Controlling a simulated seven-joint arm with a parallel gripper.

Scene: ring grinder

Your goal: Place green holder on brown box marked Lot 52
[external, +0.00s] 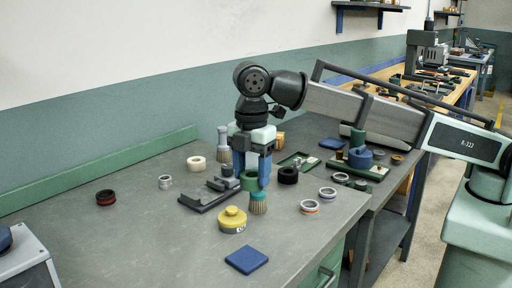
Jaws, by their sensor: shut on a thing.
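My gripper (252,178) points down over the middle of the grey bench, with its blue fingers closed around a small green piece. This piece looks like the green holder (249,181); the fingers partly cover it. A brush with a teal top and tan bristles (258,204) shows just below the right fingertip; I cannot tell whether they touch. A small tan-brown block (280,140) stands behind the gripper, partly hidden. No Lot 52 marking is readable, so I cannot tell whether it is the brown box.
A grey grinder-like fixture (208,194) lies left of the gripper. A green tray (362,169) is at right.

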